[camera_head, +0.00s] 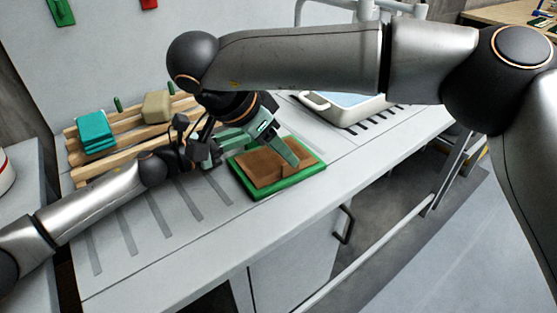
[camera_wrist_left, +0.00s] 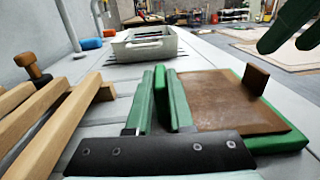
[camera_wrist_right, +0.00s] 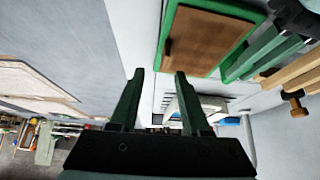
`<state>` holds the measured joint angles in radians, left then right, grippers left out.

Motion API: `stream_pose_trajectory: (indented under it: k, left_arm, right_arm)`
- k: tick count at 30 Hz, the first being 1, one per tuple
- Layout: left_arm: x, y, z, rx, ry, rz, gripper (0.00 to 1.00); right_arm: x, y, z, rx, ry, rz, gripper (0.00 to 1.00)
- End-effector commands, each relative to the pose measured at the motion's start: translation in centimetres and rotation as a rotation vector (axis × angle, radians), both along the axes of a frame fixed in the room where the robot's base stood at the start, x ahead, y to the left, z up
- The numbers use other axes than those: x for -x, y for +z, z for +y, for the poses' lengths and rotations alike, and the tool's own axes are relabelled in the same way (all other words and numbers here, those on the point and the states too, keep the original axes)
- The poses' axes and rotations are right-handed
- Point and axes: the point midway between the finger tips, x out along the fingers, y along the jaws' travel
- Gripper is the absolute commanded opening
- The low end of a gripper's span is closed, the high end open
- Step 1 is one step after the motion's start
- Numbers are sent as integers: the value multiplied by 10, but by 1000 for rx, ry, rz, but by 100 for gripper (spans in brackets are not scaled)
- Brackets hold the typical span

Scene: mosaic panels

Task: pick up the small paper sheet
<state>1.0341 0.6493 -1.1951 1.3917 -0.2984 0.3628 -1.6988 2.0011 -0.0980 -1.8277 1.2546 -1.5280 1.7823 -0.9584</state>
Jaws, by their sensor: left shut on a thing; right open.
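A brown rectangular sheet (camera_head: 262,172) lies on a green-edged board (camera_head: 254,194) on the bench. I cannot tell which of these is the small paper sheet. My left gripper (camera_head: 228,143), beside the board's left edge, is shut on a narrow green piece (camera_wrist_left: 160,92). My right gripper (camera_head: 290,152) is open above the board, its fingers partly overlapping in the head view. In the right wrist view nothing shows between its fingertips (camera_wrist_right: 158,78).
A wooden slatted rack (camera_head: 108,158) at the back left holds a teal stack (camera_head: 95,131) and a beige block (camera_head: 157,106). A white basin (camera_head: 350,112) stands at the back right. The bench front (camera_head: 200,262) is clear.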

Motion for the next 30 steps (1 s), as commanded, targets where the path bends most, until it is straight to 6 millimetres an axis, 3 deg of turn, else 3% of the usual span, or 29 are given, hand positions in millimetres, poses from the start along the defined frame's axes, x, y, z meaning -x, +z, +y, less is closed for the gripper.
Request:
stream_pose_trajectory:
  k: [8,18,25,30]
  left_arm:
    - [0,-1,0,-1,1,1,0]
    - [0,0,0,-1,1,1,0]
    - [0,0,0,-1,1,1,0]
    - [0,0,0,-1,1,1,0]
  right_arm:
    - [-7,-16,-8,-1,-2,-1,47]
    - [-27,-52,-26,0,-4,0,47]
    - [-27,-54,-27,-1,-3,-2,47]
    - [-27,-54,-27,-1,-3,-2,28]
